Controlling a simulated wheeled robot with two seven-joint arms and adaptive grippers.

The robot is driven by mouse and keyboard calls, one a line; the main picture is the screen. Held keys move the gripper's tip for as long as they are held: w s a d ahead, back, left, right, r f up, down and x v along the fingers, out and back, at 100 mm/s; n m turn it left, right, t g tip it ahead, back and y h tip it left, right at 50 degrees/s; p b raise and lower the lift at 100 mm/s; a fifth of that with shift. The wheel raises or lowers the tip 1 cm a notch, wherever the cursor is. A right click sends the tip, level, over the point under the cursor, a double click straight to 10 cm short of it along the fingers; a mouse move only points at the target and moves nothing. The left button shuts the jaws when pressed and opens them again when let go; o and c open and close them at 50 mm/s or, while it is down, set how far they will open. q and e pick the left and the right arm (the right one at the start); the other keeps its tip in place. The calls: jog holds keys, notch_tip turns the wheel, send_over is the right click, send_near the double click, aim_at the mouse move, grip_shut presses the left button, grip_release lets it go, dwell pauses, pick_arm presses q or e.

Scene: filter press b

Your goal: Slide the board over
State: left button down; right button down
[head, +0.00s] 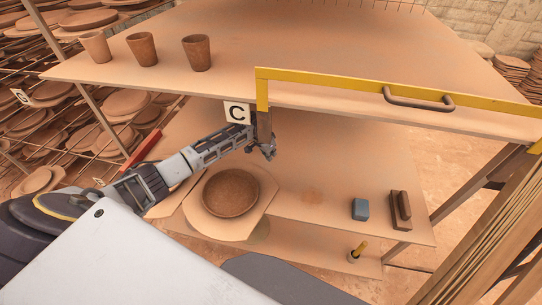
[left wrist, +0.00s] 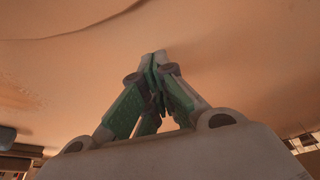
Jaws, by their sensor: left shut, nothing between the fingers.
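A pale board (head: 262,196) with cut corners lies on the lower shelf in the head view, with a round brown dish (head: 230,193) on it. My left arm reaches in from the left behind the dish. My left gripper (head: 270,151) is shut and empty, beyond the dish and just below the upper shelf's front edge, beside the lower end of a yellow-edged bar. In the left wrist view its green-sided fingers (left wrist: 157,62) meet at the tips before a plain tan surface. I cannot tell whether they touch it. My right gripper is not in view.
The upper shelf (head: 300,50) carries several brown cups (head: 142,49) at its left. A yellow rail (head: 330,84) with a dark handle (head: 418,99) runs along its front. A blue-grey block (head: 360,209) and a brown block (head: 400,210) stand at the lower shelf's right. A "C" sign (head: 237,112) hangs near my gripper.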

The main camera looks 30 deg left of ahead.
pick_arm(q)
jog(key=shift+v, duration=0.95)
jog(key=v, duration=0.6)
jog(key=shift+r+b, duration=0.35)
jog(key=shift+b, duration=0.1)
jog(key=shift+s+f, duration=0.1)
jog(key=shift+s, duration=0.15)
